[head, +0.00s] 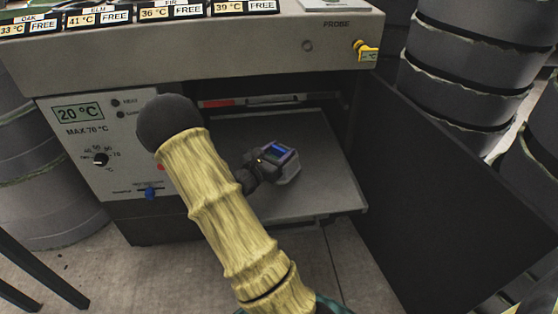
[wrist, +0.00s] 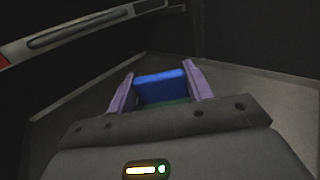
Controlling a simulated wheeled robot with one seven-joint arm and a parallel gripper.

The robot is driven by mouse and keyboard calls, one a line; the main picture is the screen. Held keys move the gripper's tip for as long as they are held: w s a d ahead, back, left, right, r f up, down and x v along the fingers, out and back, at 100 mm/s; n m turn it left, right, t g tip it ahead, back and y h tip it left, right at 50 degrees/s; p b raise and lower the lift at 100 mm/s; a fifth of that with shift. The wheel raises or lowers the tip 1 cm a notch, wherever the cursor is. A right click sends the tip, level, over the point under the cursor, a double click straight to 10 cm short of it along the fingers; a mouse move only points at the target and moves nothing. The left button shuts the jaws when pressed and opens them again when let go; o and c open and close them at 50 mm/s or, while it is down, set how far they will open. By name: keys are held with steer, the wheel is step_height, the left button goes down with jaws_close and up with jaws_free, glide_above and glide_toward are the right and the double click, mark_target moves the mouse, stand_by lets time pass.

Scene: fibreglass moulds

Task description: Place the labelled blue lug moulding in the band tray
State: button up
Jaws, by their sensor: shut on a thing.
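My gripper (head: 281,149) is over the grey shelf (head: 325,190) in the open cabinet. In the wrist view its purple fingers (wrist: 160,84) are shut on a blue moulding (wrist: 160,88), which lies between them. A green strip shows at the near edge of the blue piece. The blue moulding (head: 278,148) shows only as a small patch in the head view. No label can be read on it, and its underside is hidden. A light grey part shows just below the gripper; I cannot tell what it belongs to.
The cabinet front panel (head: 75,150) reads 20 °C. Along the top stand signs (head: 90,18) reading 33, 41, 36 and 39 °C, each with FREE. A dark open door (head: 440,190) is at the right. Stacked grey drums (head: 455,70) stand behind it. A yellow-tagged fitting (head: 366,50) is on the upper edge.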

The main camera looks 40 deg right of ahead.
steer(key=shift+f+b, duration=0.6)
steer(key=shift+f, duration=1.2)
steer(key=shift+f, duration=0.2)
steer(key=o, duration=1.1)
steer(key=shift+r, duration=0.1)
steer(key=shift+r, duration=0.2)
steer(key=p+v, duration=0.2)
steer(key=v, duration=1)
steer(key=shift+s, duration=0.1)
